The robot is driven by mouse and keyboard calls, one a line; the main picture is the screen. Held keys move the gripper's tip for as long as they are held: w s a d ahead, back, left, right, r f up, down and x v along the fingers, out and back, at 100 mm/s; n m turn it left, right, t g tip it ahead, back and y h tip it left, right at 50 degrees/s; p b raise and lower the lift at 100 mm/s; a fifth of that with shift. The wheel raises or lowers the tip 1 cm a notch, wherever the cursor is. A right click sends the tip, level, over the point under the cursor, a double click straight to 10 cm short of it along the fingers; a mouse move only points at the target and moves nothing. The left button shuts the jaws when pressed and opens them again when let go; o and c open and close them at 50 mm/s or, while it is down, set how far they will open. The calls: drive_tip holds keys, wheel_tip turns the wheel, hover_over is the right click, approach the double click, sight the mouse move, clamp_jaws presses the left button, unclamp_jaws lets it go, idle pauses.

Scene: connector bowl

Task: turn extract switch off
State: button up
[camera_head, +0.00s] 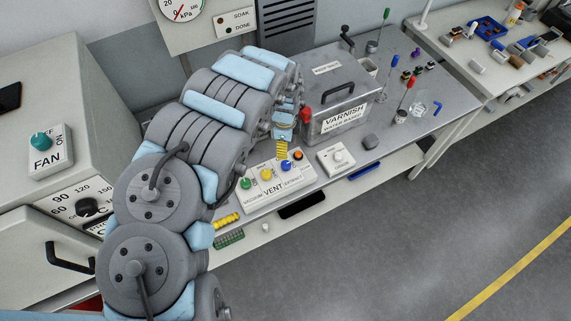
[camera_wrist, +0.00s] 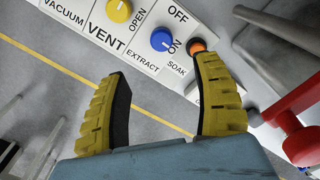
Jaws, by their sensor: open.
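The extract switch is a blue knob (camera_wrist: 162,39) on a white panel, with "OFF" and "ON" printed beside it and "EXTRACT" below. A small mark on the knob seems to lie toward "ON", but I cannot be sure. The knob also shows in the head view (camera_head: 286,166), just below my fingers. My gripper (camera_wrist: 160,76) is open and empty, its yellow fingers spread wide. The knob lies beyond the gap between the fingertips, apart from both. My gripper also shows in the head view (camera_head: 282,149), above the panel.
An orange button (camera_wrist: 197,45) by "SOAK" sits close to the right fingertip. A yellow vent knob (camera_wrist: 118,10) is left of the blue one. A green vacuum knob (camera_head: 246,183) is at the panel's left. The varnish tank (camera_head: 338,95) stands behind, with a red-knobbed handle (camera_wrist: 300,143) near.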

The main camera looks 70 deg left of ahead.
sight(285, 164)
drive_tip(key=shift+w+f, duration=0.15)
drive_tip(key=shift+f, duration=6.35)
drive_tip(key=shift+c, duration=0.3)
drive_tip(key=c, duration=1.1)
